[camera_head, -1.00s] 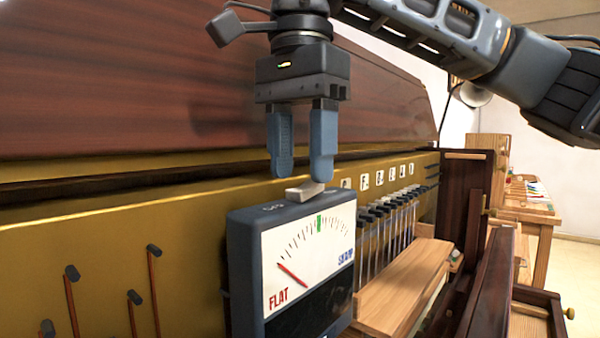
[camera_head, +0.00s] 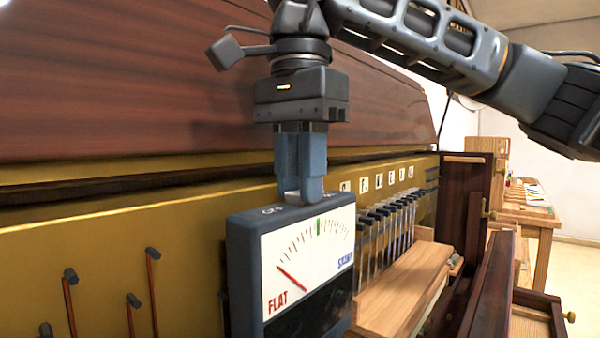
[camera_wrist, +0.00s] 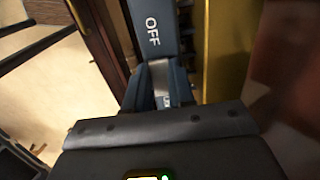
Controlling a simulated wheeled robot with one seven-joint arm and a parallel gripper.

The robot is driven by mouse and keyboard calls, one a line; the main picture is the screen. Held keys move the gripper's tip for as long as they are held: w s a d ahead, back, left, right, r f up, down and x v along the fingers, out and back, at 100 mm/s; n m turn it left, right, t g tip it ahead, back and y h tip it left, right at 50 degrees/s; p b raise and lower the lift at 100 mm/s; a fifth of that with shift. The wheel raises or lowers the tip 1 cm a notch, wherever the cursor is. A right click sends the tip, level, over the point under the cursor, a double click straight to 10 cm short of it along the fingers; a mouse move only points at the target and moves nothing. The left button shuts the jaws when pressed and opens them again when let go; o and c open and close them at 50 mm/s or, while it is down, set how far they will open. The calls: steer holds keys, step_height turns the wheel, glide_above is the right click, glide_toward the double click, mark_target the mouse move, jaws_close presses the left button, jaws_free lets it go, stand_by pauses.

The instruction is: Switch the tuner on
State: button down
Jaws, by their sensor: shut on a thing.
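The tuner (camera_head: 245,262) is a dark blue-grey box with a white dial. Its red needle points toward FLAT on the left. My gripper (camera_head: 300,192) points straight down at the tuner's top, its fingers closed on the small pale switch (camera_head: 293,196). Most of the switch is hidden between the fingers. In the wrist view my gripper (camera_wrist: 157,95) is around the pale switch (camera_wrist: 160,75), and the word OFF shows on the tuner's top (camera_wrist: 153,40) beyond it. The label on the other side is mostly covered.
The gold piano frame (camera_head: 110,240) runs behind the tuner, with several pins at the left. A row of black-tipped pins (camera_head: 395,212) and a wooden block (camera_head: 400,285) stand to its right. Dark wooden panels (camera_head: 468,200) are farther right.

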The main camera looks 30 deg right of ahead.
steer(key=shift+w+d+r+g+y, duration=0.1)
steer(key=shift+d+g+y, duration=0.2)
steer(key=shift+y, duration=0.7)
steer(key=shift+w+d+g+y, duration=0.1)
steer(key=shift+d+g+y, duration=0.15)
steer(key=shift+y, duration=0.75)
steer(key=c, duration=1)
jaws_free()
steer(key=shift+o, duration=0.2)
steer(key=shift+r, duration=0.1)
steer(key=p+v, duration=0.1)
steer(key=v, duration=0.6)
steer(key=shift+r, duration=0.3)
steer(key=shift+d, duration=0.1)
